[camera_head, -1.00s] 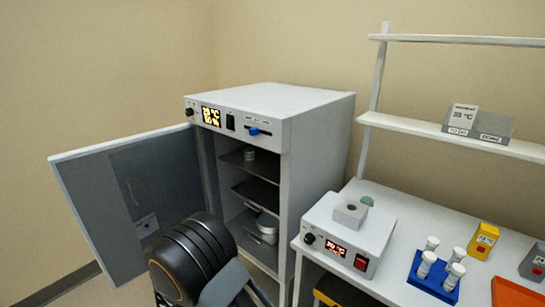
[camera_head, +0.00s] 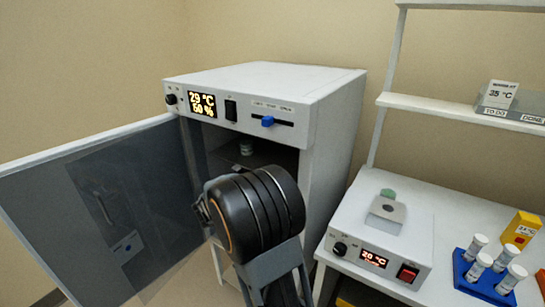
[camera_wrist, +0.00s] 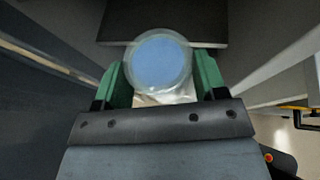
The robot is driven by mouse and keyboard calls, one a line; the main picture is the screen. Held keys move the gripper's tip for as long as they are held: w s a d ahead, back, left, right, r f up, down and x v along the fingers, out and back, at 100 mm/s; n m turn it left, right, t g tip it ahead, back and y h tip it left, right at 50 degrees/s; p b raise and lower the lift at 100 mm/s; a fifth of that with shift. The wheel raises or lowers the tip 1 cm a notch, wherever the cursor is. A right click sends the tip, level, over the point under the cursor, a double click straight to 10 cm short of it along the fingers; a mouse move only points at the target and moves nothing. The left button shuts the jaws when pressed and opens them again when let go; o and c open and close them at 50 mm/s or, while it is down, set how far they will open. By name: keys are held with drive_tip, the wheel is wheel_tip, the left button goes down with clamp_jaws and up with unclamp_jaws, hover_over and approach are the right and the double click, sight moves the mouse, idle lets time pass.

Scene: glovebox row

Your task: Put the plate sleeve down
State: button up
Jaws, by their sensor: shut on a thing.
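The plate sleeve (camera_wrist: 159,62) shows in the wrist view as a round, clear-rimmed thing with a blue face and shiny clear film below it. My gripper (camera_wrist: 161,78) has its green fingers on both sides of it and is shut on it. A dark shelf edge (camera_wrist: 205,25) lies just beyond the sleeve; I cannot tell whether they touch. In the head view my black wrist covers the gripper and the sleeve, in front of the open incubator (camera_head: 270,85).
The incubator door (camera_head: 80,215) stands open at the left. A small jar (camera_head: 246,147) is on an upper shelf; the lower shelves are hidden by my arm. At the right, a white bench holds a heater block (camera_head: 375,240) and a blue tube rack (camera_head: 485,280).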

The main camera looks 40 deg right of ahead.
drive_tip(key=s+d+r, duration=0.3)
drive_tip(key=d+r, duration=0.2)
drive_tip(key=d, duration=0.2)
drive_tip(key=shift+g, duration=0.3)
drive_tip(key=w+d, duration=0.1)
drive_tip(key=d, duration=0.3)
drive_tip(key=w+d+p, duration=0.1)
drive_tip(key=w+d, duration=0.1)
drive_tip(key=d, duration=0.1)
drive_tip(key=w+d+p, duration=0.1)
drive_tip(key=d, duration=0.3)
drive_tip(key=shift+w+d+f, duration=0.1)
drive_tip(key=shift+w+d, duration=0.25)
drive_tip(key=shift+w, duration=0.05)
drive_tip(key=shift+w+d, duration=0.3)
drive_tip(key=shift+d, duration=0.35)
drive_tip(key=d+p, duration=0.1)
drive_tip(key=w+d, duration=0.1)
drive_tip(key=d, duration=0.1)
drive_tip(key=shift+w+d+p, duration=0.2)
drive_tip(key=shift+d+p, duration=0.05)
drive_tip(key=shift+p, duration=0.1)
drive_tip(key=shift+f, duration=0.8)
drive_tip(key=shift+a, duration=0.1)
